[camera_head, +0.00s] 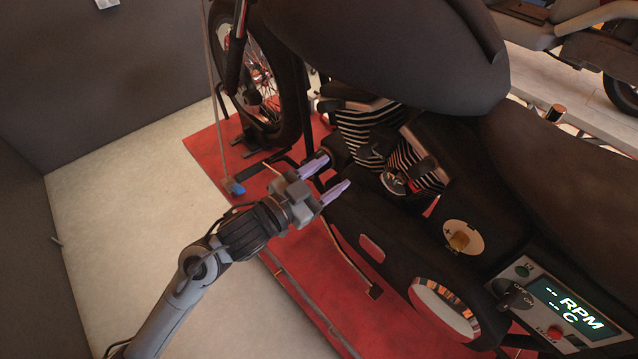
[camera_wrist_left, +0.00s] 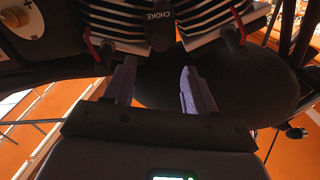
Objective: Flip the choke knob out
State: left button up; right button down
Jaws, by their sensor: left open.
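In the left wrist view a dark piece labelled CHOKE (camera_wrist_left: 160,32) sits between the two striped engine cylinders, at the top of the picture. Its knob is too dark to make out clearly. In the head view the finned engine (camera_head: 362,130) is in the middle of the motorcycle, and I cannot pick out the choke knob there for sure. My left gripper (camera_head: 326,178) is open and empty, its purple fingers pointing toward the engine's side. In the left wrist view the fingertips (camera_wrist_left: 158,75) are apart, below the choke piece and not touching it. My right gripper is not in view.
The black motorcycle stands on a red lift (camera_head: 205,145). A control panel (camera_head: 560,310) with an RPM display is at the lower right. The pale floor (camera_head: 125,205) at left is clear.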

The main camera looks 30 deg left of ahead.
pick_arm(q)
jog(key=shift+v, duration=1.1)
jog(key=s+a+f+n+g+y+p, duration=0.1)
jog(key=s+f+n+g+y+p, duration=0.2)
jog(key=s+f+g, duration=0.3)
jog(key=s+a+f+n+g+y+p, duration=0.2)
jog(key=s+f+g+p, duration=0.3)
jog(key=s+f, duration=0.7)
jog(key=s+n+g+y, duration=0.1)
jog(key=s+g, duration=0.1)
jog(key=s, duration=0.4)
jog(key=shift+a+f+y, duration=0.15)
jog(key=shift+a+y, duration=0.1)
jog(key=shift+y, duration=0.05)
